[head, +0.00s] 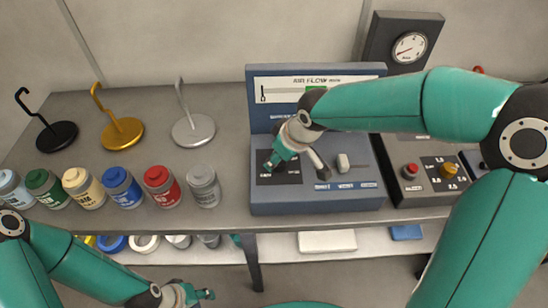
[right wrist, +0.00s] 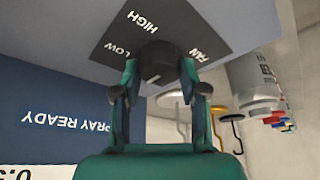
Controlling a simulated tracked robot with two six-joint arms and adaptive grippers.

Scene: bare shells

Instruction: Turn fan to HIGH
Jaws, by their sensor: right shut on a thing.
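The fan knob (right wrist: 158,62) is dark and round, on a black plate (right wrist: 185,28) marked LOW, HIGH and FAN in the right wrist view. A faint light mark shows on the knob; I cannot tell which word it points to. My right gripper (right wrist: 160,82) is shut on the knob, one finger on each side. In the head view my right gripper (head: 272,164) covers the knob on the blue-grey AIR FLOW console (head: 335,205). My left gripper (head: 204,295) is low in the head view, below the bench's front edge and away from the console; its jaws are too small to judge.
A pale lever (head: 343,162) stands right of the plate. A dark box with red and yellow knobs (head: 449,169) stands further right. Several paint cans (head: 160,184) line the front left, with three hooked stands (head: 122,130) behind. A gauge (head: 409,47) is at the back.

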